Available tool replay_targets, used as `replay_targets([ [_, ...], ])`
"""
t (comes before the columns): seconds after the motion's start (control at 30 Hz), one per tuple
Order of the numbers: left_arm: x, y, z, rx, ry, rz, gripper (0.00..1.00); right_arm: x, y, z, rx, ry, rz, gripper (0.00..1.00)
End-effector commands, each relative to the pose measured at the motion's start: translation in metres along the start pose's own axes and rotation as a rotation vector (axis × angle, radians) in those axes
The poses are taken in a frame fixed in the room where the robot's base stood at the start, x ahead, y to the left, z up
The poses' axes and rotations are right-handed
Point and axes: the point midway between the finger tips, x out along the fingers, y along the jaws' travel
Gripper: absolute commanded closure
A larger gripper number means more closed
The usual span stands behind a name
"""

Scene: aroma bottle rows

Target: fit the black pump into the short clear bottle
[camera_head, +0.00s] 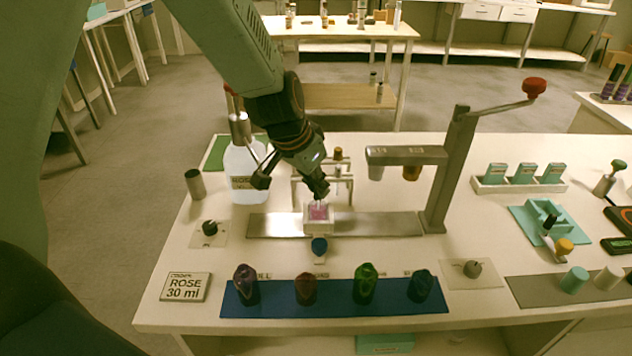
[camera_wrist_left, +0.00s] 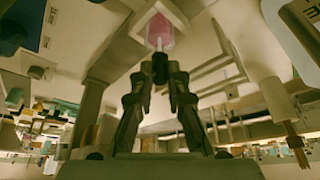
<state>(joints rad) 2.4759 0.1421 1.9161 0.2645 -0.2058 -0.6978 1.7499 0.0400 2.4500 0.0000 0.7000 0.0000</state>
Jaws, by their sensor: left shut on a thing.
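The short clear bottle (camera_head: 319,212) holds pink liquid and stands in a white square holder (camera_head: 318,227) on a metal strip. My left gripper (camera_head: 320,194) is right above it, pointing down. In the left wrist view the gripper (camera_wrist_left: 160,80) is shut on a small black part, which I take for the black pump (camera_wrist_left: 160,67). The pump lies in line with the pink bottle (camera_wrist_left: 160,30), at its mouth. I cannot tell how deep it sits in the neck. In the head view the fingers mostly hide the pump. My right gripper is not in view.
A large clear bottle (camera_head: 243,172) stands left of the gripper. A metal press (camera_head: 447,170) with a red-knobbed lever stands to the right. Dark coloured bottles line a blue mat (camera_head: 325,306) in front. A small blue-topped item (camera_head: 319,246) is just before the holder.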

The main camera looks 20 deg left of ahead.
Motion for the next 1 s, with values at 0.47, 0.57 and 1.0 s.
replay_targets([
  [0.47, 0.0062, -0.0001, 0.0024, 0.0, 0.0, 0.0, 0.98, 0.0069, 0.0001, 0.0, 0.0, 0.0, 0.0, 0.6],
  [0.57, 0.0072, -0.0001, 0.0028, 0.0, 0.0, 0.0, 0.98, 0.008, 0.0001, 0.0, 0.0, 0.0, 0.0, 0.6],
  [1.0, 0.0073, -0.0001, 0.0028, 0.0, 0.0, 0.0, 0.98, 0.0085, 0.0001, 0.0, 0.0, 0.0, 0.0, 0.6],
])
